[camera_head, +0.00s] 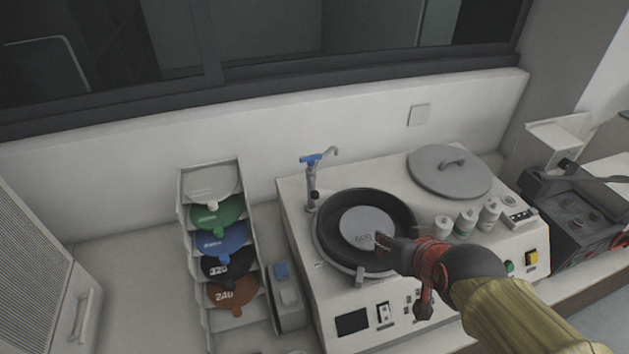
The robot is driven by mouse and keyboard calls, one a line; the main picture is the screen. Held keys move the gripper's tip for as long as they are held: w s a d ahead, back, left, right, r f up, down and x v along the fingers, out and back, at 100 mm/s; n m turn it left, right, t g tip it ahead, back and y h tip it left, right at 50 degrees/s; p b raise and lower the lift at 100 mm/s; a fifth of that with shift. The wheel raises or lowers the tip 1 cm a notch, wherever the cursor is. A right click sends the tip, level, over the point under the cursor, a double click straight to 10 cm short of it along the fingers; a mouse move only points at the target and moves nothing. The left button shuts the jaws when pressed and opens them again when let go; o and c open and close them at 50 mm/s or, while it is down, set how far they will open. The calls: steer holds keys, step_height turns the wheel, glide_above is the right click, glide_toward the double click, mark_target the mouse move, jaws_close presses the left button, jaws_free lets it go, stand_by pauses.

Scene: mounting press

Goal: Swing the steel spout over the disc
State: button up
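The steel spout (329,153) curves from the top of a post with a blue handle (312,159), at the back left of the machine. Its tip points to the back right, away from the disc. The pale grey disc (364,222) with a dark number lies in a black round bowl (330,255). My gripper (381,242) is over the right front part of the disc, apart from the spout. Its fingers are small and dark in this view, so I cannot tell whether they are open or shut. My gripper and arm hide the bowl's right front part.
A round grey lid (450,168) with a handle lies at the machine's back right. Several white bottles (466,221) stand right of the bowl. A rack (183,205) of coloured discs stands to the left. The wall (260,135) is close behind the spout.

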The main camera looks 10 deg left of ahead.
steer(key=shift+o, duration=0.8)
steer(key=w+a+t+y+p, duration=0.1)
steer(key=w+a+t+p, duration=0.2)
steer(key=w+a, duration=0.5)
steer(key=shift+w+a+f+n+y, duration=0.3)
steer(key=shift+w+a+f+y, duration=0.15)
steer(key=shift+a, duration=0.45)
steer(key=t+p, duration=0.4)
steer(key=t, duration=0.1)
glide_toward(313, 187)
steer(key=shift+w+f, duration=0.6)
steer(key=shift+w, duration=0.5)
steer(key=shift+n+t+y, duration=0.25)
steer(key=shift+n+t, duration=0.05)
steer(key=shift+n, duration=0.1)
steer(key=shift+x, duration=3.9)
steer(key=shift+a+r, duration=0.1)
steer(key=shift+c, duration=1.4)
jaws_close()
